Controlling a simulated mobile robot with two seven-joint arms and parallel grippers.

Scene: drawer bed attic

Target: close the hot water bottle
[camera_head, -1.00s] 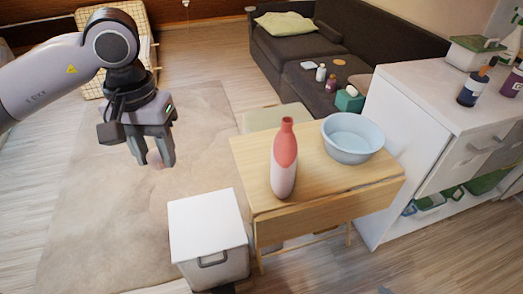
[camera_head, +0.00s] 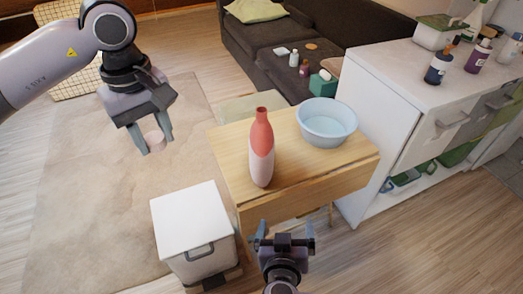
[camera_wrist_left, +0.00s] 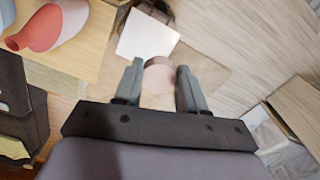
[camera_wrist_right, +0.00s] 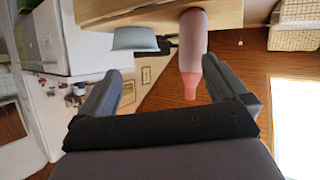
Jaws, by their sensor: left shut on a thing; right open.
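The hot water bottle (camera_head: 261,150), with a coral-red top and a pale pink lower part, stands upright on the small wooden table (camera_head: 228,163). Its narrow neck points up. My left gripper (camera_head: 154,145) is shut on a round pinkish cap (camera_head: 155,140), held in the air left of the table. The cap also shows between the fingers in the left wrist view (camera_wrist_left: 159,76). My right gripper (camera_head: 285,236) is open and empty in front of the table's near edge. The bottle shows upside down ahead of it in the right wrist view (camera_wrist_right: 191,60).
A light blue basin (camera_head: 328,124) stands on the table right of the bottle. A white lidded bin (camera_head: 187,215) stands at the table's left front. A white cabinet (camera_head: 390,98) with several bottles on top is at the right. A dark sofa (camera_head: 275,45) is behind.

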